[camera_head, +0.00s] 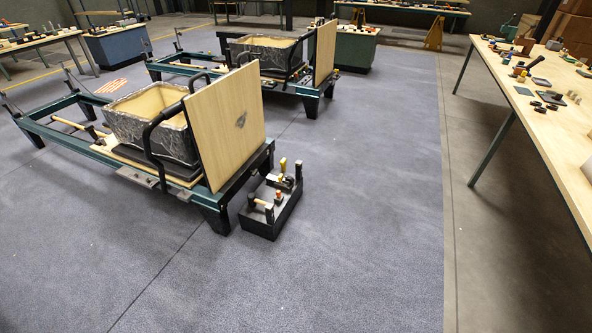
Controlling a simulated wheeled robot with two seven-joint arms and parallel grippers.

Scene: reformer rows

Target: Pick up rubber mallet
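A long tool with a pale wooden handle (66,123) and what looks like a dark head lies across the green frame of the near reformer, left of its box. A smaller tool with a light handle (258,202) and a dark upright end sits in the black tool tray (262,230) on the floor, at the foot of the near reformer. Both look mallet-like; at this size I cannot tell which is the rubber mallet. Neither of my grippers is in view.
The near reformer (205,208) has an upright wooden board (229,120) at its right end. A second reformer (310,99) stands behind. A long workbench (530,106) with small items runs along the right. Open carpet lies in front and between tray and bench.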

